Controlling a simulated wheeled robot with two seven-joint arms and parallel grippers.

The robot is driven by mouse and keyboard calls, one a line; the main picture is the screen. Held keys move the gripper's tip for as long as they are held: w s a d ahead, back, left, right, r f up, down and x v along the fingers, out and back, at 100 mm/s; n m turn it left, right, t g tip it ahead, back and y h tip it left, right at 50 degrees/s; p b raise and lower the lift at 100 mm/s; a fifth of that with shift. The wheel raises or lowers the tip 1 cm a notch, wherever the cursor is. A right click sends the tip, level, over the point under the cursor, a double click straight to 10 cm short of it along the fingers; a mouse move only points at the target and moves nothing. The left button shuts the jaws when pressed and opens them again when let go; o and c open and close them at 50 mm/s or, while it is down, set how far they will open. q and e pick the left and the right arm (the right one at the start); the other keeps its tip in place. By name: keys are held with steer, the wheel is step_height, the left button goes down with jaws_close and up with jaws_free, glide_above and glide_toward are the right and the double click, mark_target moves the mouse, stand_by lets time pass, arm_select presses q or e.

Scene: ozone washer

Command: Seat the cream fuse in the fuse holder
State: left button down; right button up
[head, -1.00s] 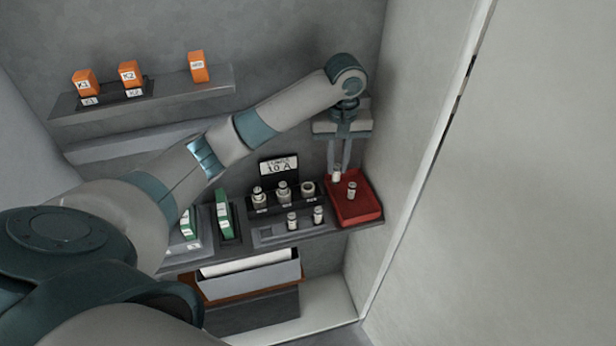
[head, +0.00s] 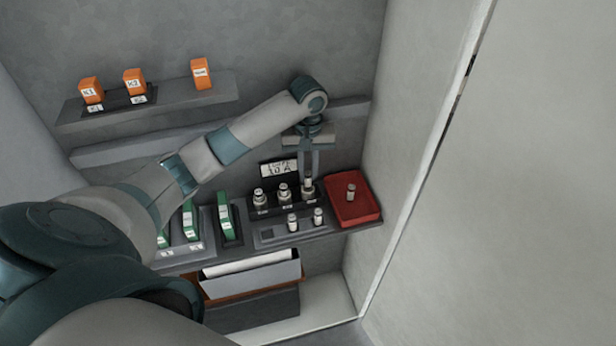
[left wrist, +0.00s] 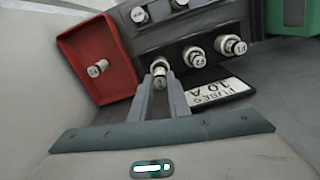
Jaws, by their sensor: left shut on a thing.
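My left gripper (head: 308,174) is shut on the cream fuse (head: 308,182), which is upright at the rightmost fuse holder (head: 308,195) of a row of three. In the left wrist view the fuse (left wrist: 160,68) is between the fingertips (left wrist: 163,84), with the holder around or just below its lower end. I cannot tell how deep the fuse is in the holder. The other two holders (head: 260,201) (head: 284,195) each have a fuse standing in them. My right gripper is not in view.
A red tray (head: 369,211) with one fuse (head: 351,191) stands right of the holders. Two more fuses (head: 292,222) (head: 318,216) stand on a grey block in front. A "FUSES 10 A" sign (head: 279,168) is behind. Green modules (head: 225,215) stand left; a wall rises at right.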

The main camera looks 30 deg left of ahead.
mark_target(308, 173)
arm_select(q)
step_height(308, 173, down, 3)
steer(key=shift+r+p, duration=0.1)
steer(key=shift+p, duration=0.6)
steer(key=shift+f, duration=0.25)
steer(key=shift+f, duration=0.1)
steer(key=c, duration=1.7)
jaws_free()
steer(key=shift+o, duration=0.2)
steer(key=shift+r+b, duration=0.45)
steer(key=shift+r, duration=0.3)
step_height(308, 173, up, 5)
steer(key=shift+r+b, duration=0.2)
steer(key=shift+b, duration=0.8)
steer(key=shift+r, duration=0.45)
